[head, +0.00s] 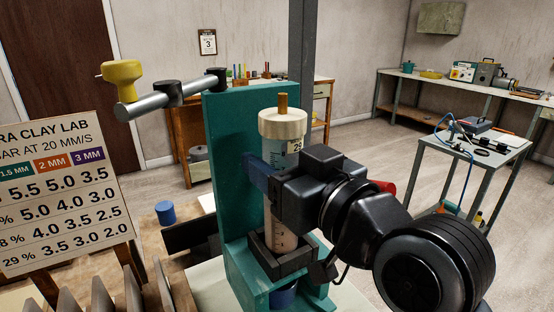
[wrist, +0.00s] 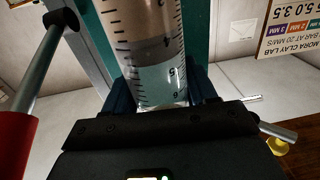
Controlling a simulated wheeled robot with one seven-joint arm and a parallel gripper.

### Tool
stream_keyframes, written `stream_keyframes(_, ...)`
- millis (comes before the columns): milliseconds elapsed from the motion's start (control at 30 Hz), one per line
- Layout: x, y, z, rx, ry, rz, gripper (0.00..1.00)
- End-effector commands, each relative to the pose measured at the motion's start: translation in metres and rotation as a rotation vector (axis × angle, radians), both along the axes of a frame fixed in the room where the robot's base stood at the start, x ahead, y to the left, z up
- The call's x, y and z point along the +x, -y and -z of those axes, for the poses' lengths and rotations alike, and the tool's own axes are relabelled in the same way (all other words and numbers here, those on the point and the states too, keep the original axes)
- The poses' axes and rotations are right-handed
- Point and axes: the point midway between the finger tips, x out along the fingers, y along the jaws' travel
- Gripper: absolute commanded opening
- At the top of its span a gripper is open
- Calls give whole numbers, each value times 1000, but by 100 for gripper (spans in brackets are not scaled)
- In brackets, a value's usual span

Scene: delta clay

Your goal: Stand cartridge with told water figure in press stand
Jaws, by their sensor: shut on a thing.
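The cartridge (head: 283,205), a clear graduated tube with a cream cap, a brown tip on top and a label reading 29, stands upright at the teal press stand (head: 229,150). Its lower end goes behind the front rim of the dark square socket (head: 283,262); I cannot tell whether it touches the bottom. My gripper (head: 262,174) comes from the right and is shut around the tube's middle, with one blue finger showing. In the wrist view the tube (wrist: 152,50) sits between the blue fingers, its scale marks visible.
A lab board (head: 62,195) with a number table stands at the left. The press lever with a yellow knob (head: 122,74) reaches left from the stand. A blue cylinder (head: 165,213) sits on the bench behind. A cart (head: 475,150) and side benches stand farther back.

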Motion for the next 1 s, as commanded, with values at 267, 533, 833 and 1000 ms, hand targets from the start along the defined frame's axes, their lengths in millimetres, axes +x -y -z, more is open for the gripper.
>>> stream_keyframes(267, -1, 2, -1, 1, 1, 1, 12)
stream_keyframes(533, -2, 1, -1, 1, 2, 0, 12)
stream_keyframes(833, -2, 1, 2, 1, 2, 1, 12)
stream_keyframes(1000, -2, 1, 1, 1, 1, 0, 71)
